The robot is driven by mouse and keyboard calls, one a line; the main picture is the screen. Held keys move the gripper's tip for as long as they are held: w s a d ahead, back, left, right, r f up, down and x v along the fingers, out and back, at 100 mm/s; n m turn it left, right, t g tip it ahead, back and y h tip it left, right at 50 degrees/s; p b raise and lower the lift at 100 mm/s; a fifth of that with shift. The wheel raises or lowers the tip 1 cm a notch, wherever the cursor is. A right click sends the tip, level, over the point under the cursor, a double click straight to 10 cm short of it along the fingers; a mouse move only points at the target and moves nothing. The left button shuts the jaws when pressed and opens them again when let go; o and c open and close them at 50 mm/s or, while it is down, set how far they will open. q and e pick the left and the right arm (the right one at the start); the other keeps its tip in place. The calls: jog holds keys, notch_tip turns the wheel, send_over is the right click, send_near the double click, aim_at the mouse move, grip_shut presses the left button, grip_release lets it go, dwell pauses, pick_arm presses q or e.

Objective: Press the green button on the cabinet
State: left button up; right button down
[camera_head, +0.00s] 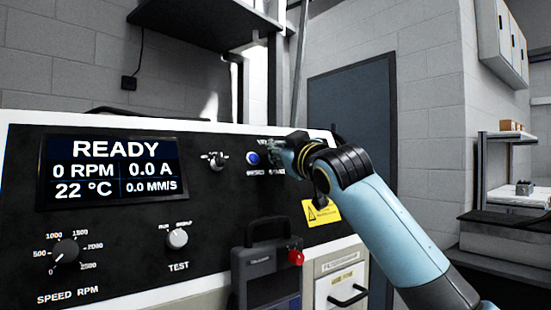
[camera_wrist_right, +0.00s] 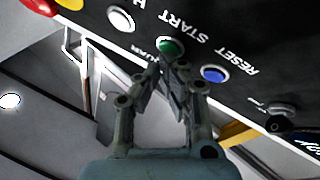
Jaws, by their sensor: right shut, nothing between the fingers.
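The cabinet (camera_head: 120,222) has a black control panel with a lit READY screen. In the right wrist view the green button (camera_wrist_right: 170,46), by the word START, lies just beyond the fingertips of my right gripper (camera_wrist_right: 170,68). The fingers are shut with nothing between them and point at the panel; I cannot tell whether they touch the button. In the head view my right gripper (camera_head: 279,151) is at the panel's upper right, just right of the blue button (camera_head: 252,158), and hides the green one. My left gripper is not in view.
In the wrist view a blue button (camera_wrist_right: 214,74) by RESET and a white button (camera_wrist_right: 121,19) flank the green one. Below my right arm in the head view are a dark handled box (camera_head: 266,262) with a red knob and a yellow warning label (camera_head: 321,213).

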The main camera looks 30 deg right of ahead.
dwell(0.6)
jog(key=shift+s+r+p, duration=0.15)
jog(key=shift+p, duration=0.2)
jog(key=shift+s, duration=0.3)
jog(key=shift+r, duration=0.1)
jog(key=s+p, duration=0.1)
jog(key=s+r, duration=0.1)
jog(key=s, duration=0.1)
jog(key=s+r+p, duration=0.1)
jog(key=s, duration=0.1)
jog(key=shift+s+d+r+p, duration=0.2)
jog(key=shift+d+r+p, duration=0.05)
jog(key=shift+d+p, duration=0.1)
jog(key=shift+a+f, duration=0.1)
